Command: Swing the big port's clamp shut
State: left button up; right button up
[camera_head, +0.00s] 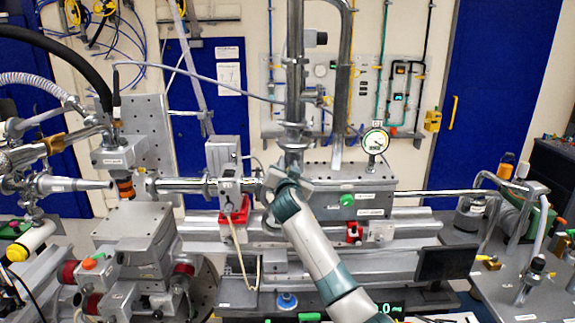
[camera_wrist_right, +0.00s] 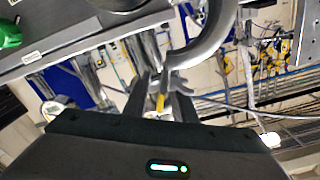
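The big port is the flange joint (camera_head: 292,137) on the upright steel pipe in the middle of the head view. My right gripper (camera_head: 283,184) is just below it, in front of the pipe's foot, partly hidden by its own wrist. In the right wrist view, a thick curved grey metal piece (camera_wrist_right: 213,43), seemingly the clamp's swung-out half, arcs down to the gripper's fingertips (camera_wrist_right: 162,84). The fingers stand apart on either side of its end. Whether they touch it I cannot tell. My left gripper is not in view.
A round gauge (camera_head: 376,141) stands right of the pipe. A beam tube (camera_head: 180,185) with a red-based box (camera_head: 235,207) lies left. A dark monitor (camera_head: 446,263) and a green-fitted bench are at right. Cables hang around the pipe.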

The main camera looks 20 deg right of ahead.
jog(key=shift+c, duration=0.7)
grip_shut()
dwell(0.6)
